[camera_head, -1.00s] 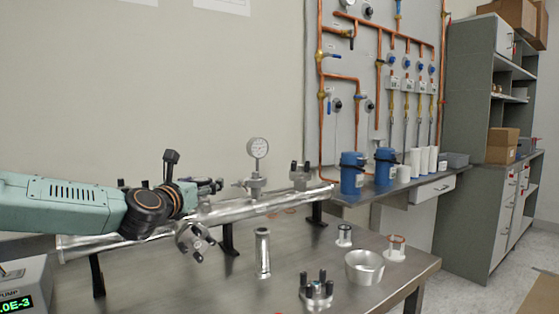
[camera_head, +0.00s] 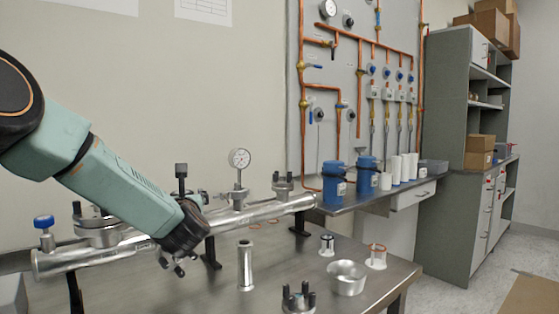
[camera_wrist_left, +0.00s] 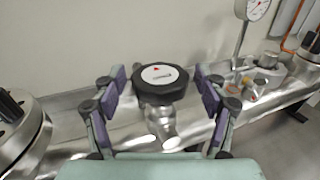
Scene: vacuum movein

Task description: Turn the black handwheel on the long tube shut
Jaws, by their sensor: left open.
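The black handwheel (camera_wrist_left: 165,92) shows in the left wrist view, with a white label and red mark on its face. It sits on a metal stem that joins the long tube (camera_wrist_left: 100,138). My left gripper (camera_wrist_left: 162,80) is open, with one finger on each side of the wheel. A narrow gap seems to remain at each side. In the head view the long tube (camera_head: 262,212) runs across the table, and my left arm crosses in front of it. My right gripper is in neither view.
A pressure gauge (camera_head: 239,159) stands on the tube, right of my wrist. A blue knob (camera_head: 44,222) is near its left end. A metal cylinder (camera_head: 246,266), a bowl (camera_head: 347,277) and small fittings stand on the table (camera_head: 225,295) in front.

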